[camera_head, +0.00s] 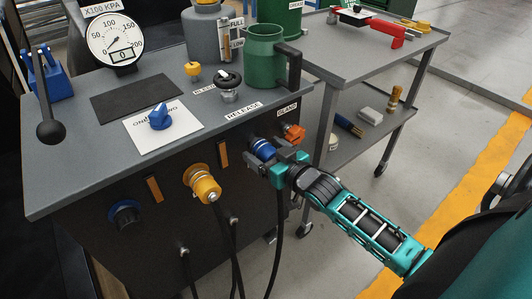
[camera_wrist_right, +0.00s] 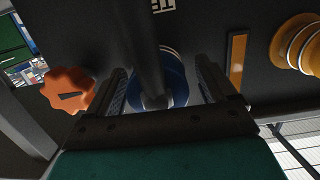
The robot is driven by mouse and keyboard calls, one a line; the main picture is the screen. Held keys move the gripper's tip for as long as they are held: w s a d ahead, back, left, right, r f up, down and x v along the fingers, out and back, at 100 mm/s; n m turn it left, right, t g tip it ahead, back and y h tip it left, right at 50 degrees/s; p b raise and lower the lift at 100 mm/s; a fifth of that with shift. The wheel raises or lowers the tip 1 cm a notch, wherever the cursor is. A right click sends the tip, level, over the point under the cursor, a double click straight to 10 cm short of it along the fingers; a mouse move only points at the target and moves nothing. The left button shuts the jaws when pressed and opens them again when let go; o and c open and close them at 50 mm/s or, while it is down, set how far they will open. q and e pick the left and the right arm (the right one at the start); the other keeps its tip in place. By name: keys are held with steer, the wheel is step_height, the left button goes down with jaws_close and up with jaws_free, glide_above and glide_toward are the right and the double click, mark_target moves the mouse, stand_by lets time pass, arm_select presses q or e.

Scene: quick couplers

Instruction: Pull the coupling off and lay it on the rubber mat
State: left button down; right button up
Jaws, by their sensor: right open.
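The blue coupling (camera_head: 263,148) sits on the cabinet's dark front panel, with a dark hose hanging from it. In the right wrist view the blue coupling (camera_wrist_right: 174,82) shows partly behind its hose. My right gripper (camera_head: 269,157) is at the coupling and open, and in the wrist view its fingers (camera_wrist_right: 160,88) stand on either side of it. I cannot tell whether they touch it. The black rubber mat (camera_head: 145,98) lies bare on the cabinet top. My left gripper is not in view.
A yellow coupling (camera_head: 203,187) with a hose and a blue port (camera_head: 125,216) are to the left on the panel. An orange knob (camera_head: 294,133) is close to my right gripper. A gauge (camera_head: 114,40), black lever (camera_head: 50,130) and blue-knob plate (camera_head: 163,127) surround the mat.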

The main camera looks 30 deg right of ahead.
steer(key=shift+s, duration=0.1)
steer(key=c, duration=1.2)
